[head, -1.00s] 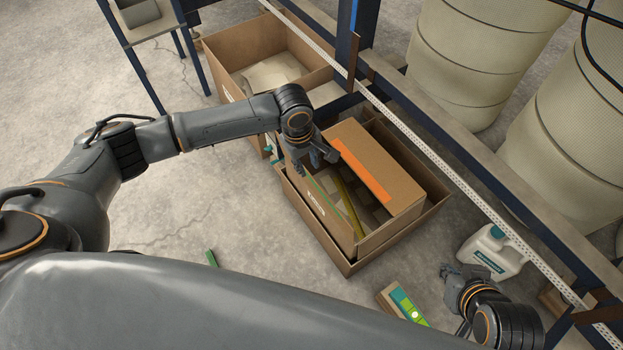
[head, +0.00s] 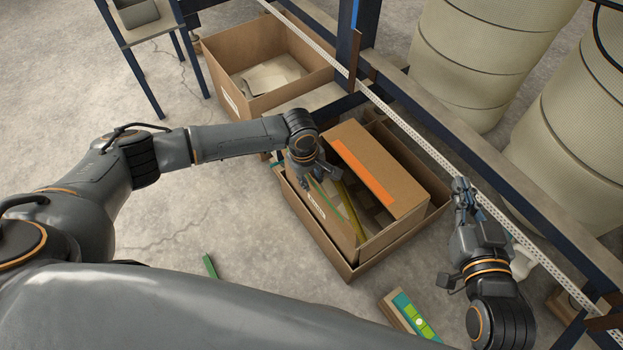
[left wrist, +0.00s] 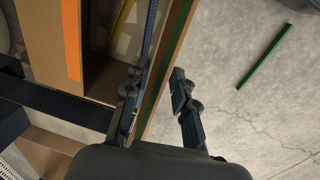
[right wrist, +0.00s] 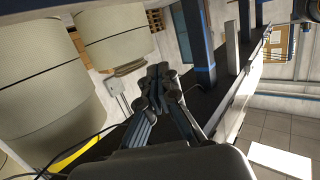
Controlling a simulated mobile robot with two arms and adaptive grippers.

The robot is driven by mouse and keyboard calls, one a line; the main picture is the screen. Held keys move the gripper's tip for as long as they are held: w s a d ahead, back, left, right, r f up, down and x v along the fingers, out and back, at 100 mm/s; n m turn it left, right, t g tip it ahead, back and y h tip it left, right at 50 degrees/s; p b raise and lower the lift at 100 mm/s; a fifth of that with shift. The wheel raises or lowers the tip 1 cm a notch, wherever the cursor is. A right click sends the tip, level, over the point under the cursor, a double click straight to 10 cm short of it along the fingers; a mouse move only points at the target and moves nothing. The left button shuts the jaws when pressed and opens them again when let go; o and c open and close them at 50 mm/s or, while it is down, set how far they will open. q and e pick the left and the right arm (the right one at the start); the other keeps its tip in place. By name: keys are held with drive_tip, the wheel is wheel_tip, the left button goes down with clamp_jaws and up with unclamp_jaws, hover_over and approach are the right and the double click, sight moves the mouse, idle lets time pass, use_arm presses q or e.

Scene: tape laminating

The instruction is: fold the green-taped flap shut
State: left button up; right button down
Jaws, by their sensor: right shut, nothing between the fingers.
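The flap with the green tape (head: 327,208) stands up along the near-left side of the open inner cardboard box. My left gripper (head: 314,177) is at the flap's far end. In the left wrist view, its fingers (left wrist: 157,92) are spread on either side of the flap's green-edged board (left wrist: 160,98), with a gap on the right finger's side. The opposite flap (head: 382,167) carries orange tape and leans over the box. A yellow strip (head: 352,208) shows by the opening. My right gripper (head: 464,189) is shut and empty, right of the box; its fingers meet in the right wrist view (right wrist: 158,75).
An outer carton (head: 346,270) surrounds the inner box. Another open carton (head: 240,57) stands behind. A perforated rail (head: 430,146) crosses behind the boxes. A green-labelled box (head: 410,316) and a green strip (head: 209,266) lie on the floor.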

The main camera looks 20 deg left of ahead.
use_arm(q)
clamp_jaws()
idle(0.4)
